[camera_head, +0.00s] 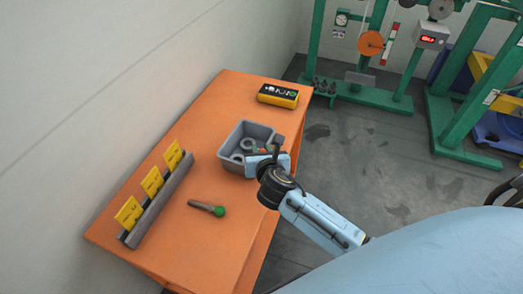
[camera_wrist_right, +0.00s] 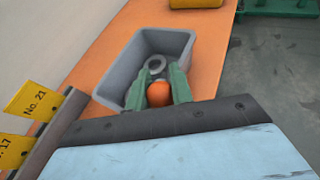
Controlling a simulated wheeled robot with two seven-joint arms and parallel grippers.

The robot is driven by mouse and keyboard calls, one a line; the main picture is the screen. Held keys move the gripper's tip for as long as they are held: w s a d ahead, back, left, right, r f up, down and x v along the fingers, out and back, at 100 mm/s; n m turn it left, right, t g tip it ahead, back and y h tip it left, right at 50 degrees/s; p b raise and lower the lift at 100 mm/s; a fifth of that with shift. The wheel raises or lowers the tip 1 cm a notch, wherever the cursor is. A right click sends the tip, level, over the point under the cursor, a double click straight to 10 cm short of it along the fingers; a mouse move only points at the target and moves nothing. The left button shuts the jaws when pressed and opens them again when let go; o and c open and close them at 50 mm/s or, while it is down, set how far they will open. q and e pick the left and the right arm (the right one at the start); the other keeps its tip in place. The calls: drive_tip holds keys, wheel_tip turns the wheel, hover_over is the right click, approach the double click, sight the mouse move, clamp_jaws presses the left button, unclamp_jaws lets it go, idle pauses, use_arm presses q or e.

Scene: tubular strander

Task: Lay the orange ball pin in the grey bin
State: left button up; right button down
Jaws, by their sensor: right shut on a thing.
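The orange ball pin shows as an orange ball (camera_wrist_right: 158,93) between the green fingers of my right gripper (camera_wrist_right: 158,88) in the right wrist view. The fingers are shut on it, over the near part of the grey bin (camera_wrist_right: 117,82). The pin's shank is hidden. Grey rings (camera_head: 247,144) lie in the bin. My left gripper is not in view.
A pin with a green ball (camera_head: 218,211) lies on the orange table (camera_head: 225,240). A grey rack with yellow tags (camera_head: 152,182) stands at the left. A yellow and black device (camera_head: 278,95) lies at the back. Green machine frames stand beyond the table.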

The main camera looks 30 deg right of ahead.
drive_tip(key=c, duration=1.2)
unclamp_jaws()
drive_tip(key=shift+c, duration=0.2)
drive_tip(key=shift+s+r, duration=0.1)
drive_tip(key=p+v, duration=0.1)
drive_tip(key=v, duration=1)
drive_tip(key=shift+s+r+p, duration=0.25)
drive_tip(key=shift+s+p, duration=0.1)
drive_tip(key=shift+a, duration=0.1)
